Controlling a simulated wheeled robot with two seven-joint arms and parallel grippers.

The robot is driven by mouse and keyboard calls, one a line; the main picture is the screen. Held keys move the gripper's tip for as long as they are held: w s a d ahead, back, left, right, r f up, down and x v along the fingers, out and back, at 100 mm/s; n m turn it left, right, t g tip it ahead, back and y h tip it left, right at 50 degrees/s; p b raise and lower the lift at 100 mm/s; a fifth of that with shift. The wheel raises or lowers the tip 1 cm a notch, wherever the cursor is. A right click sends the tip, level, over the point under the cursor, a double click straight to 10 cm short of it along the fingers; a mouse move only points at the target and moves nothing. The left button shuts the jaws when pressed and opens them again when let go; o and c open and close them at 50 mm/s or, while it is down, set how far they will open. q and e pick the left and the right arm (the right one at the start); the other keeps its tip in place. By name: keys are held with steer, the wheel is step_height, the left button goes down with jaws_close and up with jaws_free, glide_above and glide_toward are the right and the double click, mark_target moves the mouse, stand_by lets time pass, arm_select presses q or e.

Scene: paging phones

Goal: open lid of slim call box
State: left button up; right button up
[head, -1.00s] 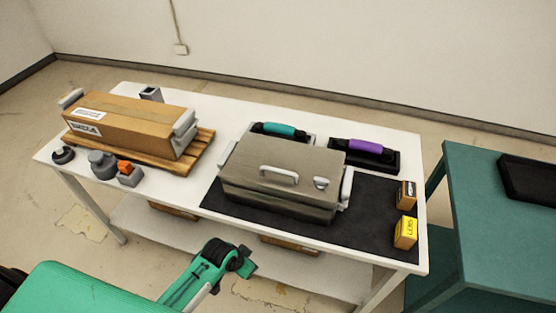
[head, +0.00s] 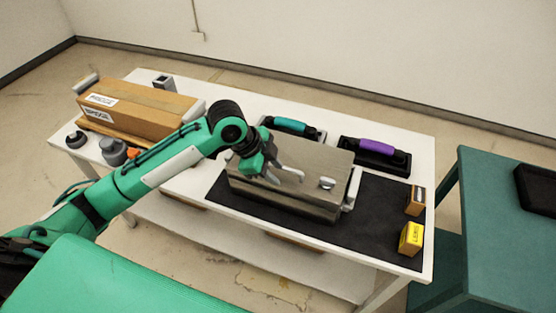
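The slim call box appears to be the grey, brushed-metal box (head: 310,195) on the black mat; its lid is closed. A pale bar handle (head: 294,173) lies on the lid, partly hidden by my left gripper. A small latch-like fitting (head: 327,183) sits to its right. My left gripper (head: 279,175) is over the lid, at the left end of the handle. The fingers overlap the handle in the picture, so I cannot tell whether they touch it or how far apart they are. My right gripper is not in view.
A teal handset (head: 290,126) and a purple handset (head: 380,146) rest in black cradles behind the box. A cardboard box (head: 150,110) stands on a pallet at left. A yellow box (head: 411,239) and a brown box (head: 416,200) stand at right. The mat's front right (head: 365,235) is clear.

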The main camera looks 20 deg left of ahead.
arm_select(q)
steer(key=w+a+r+m, duration=0.25)
steer(key=a+r, duration=0.35)
steer(key=r, duration=0.4)
steer(key=shift+g, duration=0.4)
steer(key=p+x, duration=0.3)
steer(key=x, duration=1.1)
steer(key=shift+a, duration=0.15)
jaws_close()
